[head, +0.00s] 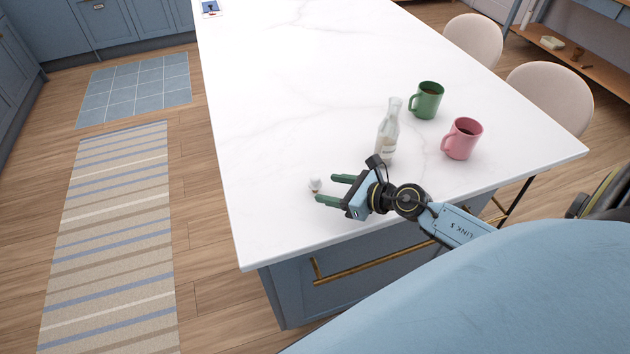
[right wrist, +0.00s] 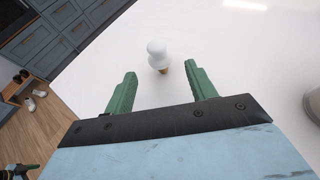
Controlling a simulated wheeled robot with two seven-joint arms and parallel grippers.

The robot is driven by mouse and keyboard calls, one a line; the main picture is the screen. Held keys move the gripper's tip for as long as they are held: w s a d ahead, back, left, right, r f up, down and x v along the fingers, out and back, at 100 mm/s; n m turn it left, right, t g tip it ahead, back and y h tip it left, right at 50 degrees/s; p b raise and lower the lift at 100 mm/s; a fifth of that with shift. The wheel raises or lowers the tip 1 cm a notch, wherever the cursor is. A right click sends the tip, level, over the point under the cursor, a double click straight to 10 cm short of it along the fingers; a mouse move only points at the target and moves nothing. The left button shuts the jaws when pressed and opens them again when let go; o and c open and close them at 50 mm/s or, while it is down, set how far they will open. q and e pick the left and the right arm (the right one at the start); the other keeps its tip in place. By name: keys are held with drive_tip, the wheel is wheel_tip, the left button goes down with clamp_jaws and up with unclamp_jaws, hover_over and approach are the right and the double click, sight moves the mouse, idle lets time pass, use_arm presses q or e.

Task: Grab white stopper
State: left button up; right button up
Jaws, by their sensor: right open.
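The white stopper (head: 315,184) is on the white countertop, near the left end of my right gripper in the head view. In the right wrist view the stopper (right wrist: 157,52) has a rounded white top and a tan, cork-like lower end. My right gripper (head: 325,188) is open, with two green fingers pointing left in the head view. In the right wrist view the gripper (right wrist: 163,80) has the stopper just beyond its fingertips, in line with the gap between them. Nothing is between the fingers.
A glass bottle (head: 387,135) stands on the marble countertop (head: 275,120) behind my right gripper. A green mug (head: 427,100) and a pink mug (head: 462,139) stand to its right. The counter left of and beyond the stopper is clear; its left edge is near.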

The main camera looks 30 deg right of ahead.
sight(319, 185)
drive_tip(key=shift+r+x, duration=0.15)
drive_tip(key=shift+x, duration=1.2)
drive_tip(key=shift+r+x, duration=0.1)
drive_tip(key=shift+x, duration=1.25)
drive_tip(key=shift+w, duration=0.15)
drive_tip(key=c, duration=1)
